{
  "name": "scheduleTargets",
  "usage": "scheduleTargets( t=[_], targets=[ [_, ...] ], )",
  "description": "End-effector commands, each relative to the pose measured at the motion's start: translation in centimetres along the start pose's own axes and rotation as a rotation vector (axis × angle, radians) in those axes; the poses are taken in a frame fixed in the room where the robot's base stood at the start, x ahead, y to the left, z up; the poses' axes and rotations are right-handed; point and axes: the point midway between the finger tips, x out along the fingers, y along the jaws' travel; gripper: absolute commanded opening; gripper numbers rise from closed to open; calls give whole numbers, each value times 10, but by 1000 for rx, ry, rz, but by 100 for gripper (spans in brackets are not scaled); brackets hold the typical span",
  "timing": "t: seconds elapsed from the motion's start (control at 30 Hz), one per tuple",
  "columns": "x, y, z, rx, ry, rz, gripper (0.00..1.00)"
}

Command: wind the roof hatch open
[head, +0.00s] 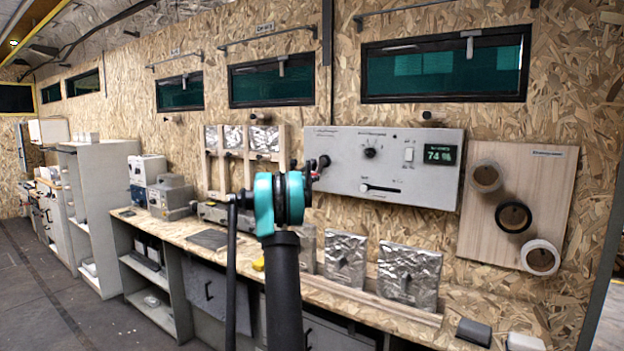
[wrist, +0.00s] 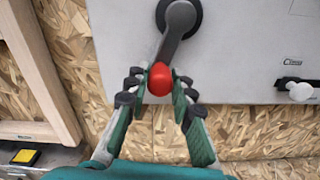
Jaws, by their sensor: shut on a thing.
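A grey control panel (head: 385,165) hangs on the chipboard wall and its display (head: 440,154) reads 74 %. At its left end is a crank with a dark hub (head: 323,161). My gripper (wrist: 159,90) is shut on this knob, one finger on each side. In the head view my arm mostly hides the gripper (head: 310,173). I cannot identify the roof hatch.
A workbench (head: 330,292) runs below the panel, with foil-covered pieces (head: 408,270) on it. A wooden board with tape rolls (head: 545,190) hangs right of the panel. A wooden frame (wrist: 40,75) stands close left of the crank. A slider knob (wrist: 300,91) sits to the right.

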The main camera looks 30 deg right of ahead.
Motion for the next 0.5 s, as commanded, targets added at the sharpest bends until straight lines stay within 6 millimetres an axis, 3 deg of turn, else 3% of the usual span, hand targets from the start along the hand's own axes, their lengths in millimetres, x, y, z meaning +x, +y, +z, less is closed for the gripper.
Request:
scheduleTargets(
  t=[0.5],
  targets=[
    [-1, 29, 14, 490, 0, 3, 0]
  ],
)
